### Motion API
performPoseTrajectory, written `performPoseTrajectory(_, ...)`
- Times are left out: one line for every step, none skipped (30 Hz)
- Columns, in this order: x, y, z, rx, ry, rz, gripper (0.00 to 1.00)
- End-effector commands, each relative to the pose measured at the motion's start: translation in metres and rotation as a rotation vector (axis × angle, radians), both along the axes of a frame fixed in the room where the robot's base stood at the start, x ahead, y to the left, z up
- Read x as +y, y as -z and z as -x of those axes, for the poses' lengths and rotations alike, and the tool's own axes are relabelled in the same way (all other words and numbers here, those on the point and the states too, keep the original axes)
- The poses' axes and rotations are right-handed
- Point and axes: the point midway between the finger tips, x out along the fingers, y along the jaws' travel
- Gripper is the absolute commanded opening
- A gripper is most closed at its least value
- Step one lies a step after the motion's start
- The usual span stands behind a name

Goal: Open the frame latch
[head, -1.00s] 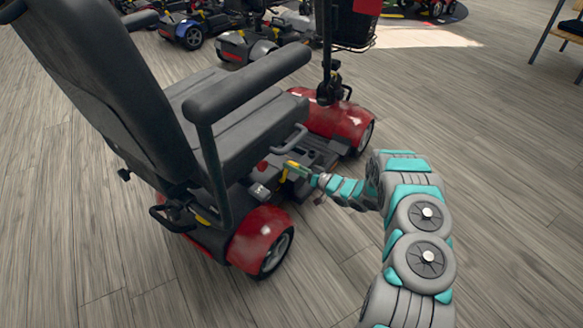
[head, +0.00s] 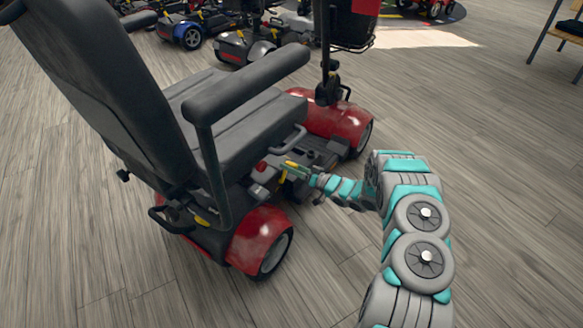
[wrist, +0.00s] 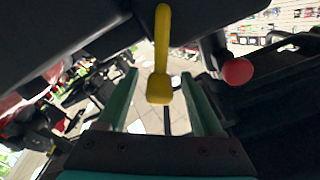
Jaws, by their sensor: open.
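The frame latch is a yellow lever (wrist: 160,60) hanging down in the upper middle of the wrist view. Its thicker lower end lies between the two green fingers of my gripper (wrist: 160,100), which are apart. I cannot tell whether either finger touches it. In the head view my gripper (head: 300,170) is at the side of the red scooter (head: 262,240), low beside the seat. The yellow lever (head: 292,165) shows there as a small spot, partly hidden by the gripper.
A red knob (wrist: 237,71) sits right of the lever. The armrest (head: 250,85) and seat (head: 240,125) overhang the gripper's area. Other scooters (head: 245,45) stand behind, and a chair (head: 568,30) at the far right. The floor (head: 500,200) on the right is clear.

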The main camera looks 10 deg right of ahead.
Motion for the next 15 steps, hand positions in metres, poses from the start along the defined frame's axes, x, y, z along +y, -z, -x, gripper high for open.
performPoseTrajectory(0.000, 0.000, 0.000, 0.000, 0.000, 0.000, 0.68)
performPoseTrajectory(-0.001, 0.000, 0.001, 0.000, 0.001, 0.000, 0.68)
performPoseTrajectory(-0.003, 0.000, 0.002, 0.000, 0.001, 0.000, 0.68)
performPoseTrajectory(-0.005, 0.000, 0.004, 0.001, 0.002, 0.001, 0.68)
performPoseTrajectory(-0.007, 0.000, 0.006, 0.001, 0.003, 0.000, 0.68)
performPoseTrajectory(-0.010, 0.001, 0.009, 0.002, 0.004, 0.000, 0.68)
performPoseTrajectory(-0.013, 0.001, 0.012, 0.002, 0.003, 0.001, 0.68)
performPoseTrajectory(-0.016, 0.001, 0.016, 0.002, 0.003, 0.001, 0.68)
performPoseTrajectory(-0.021, 0.001, 0.022, 0.002, 0.004, -0.001, 0.68)
performPoseTrajectory(-0.025, 0.001, 0.026, 0.003, 0.005, 0.000, 0.68)
performPoseTrajectory(-0.028, 0.001, 0.030, 0.003, 0.004, -0.001, 0.68)
performPoseTrajectory(-0.032, 0.001, 0.035, 0.003, 0.003, -0.003, 0.68)
performPoseTrajectory(-0.035, 0.001, 0.038, 0.003, 0.004, -0.003, 0.68)
performPoseTrajectory(-0.038, 0.001, 0.041, 0.001, 0.003, -0.003, 0.68)
performPoseTrajectory(-0.041, 0.001, 0.045, 0.001, 0.001, -0.002, 0.68)
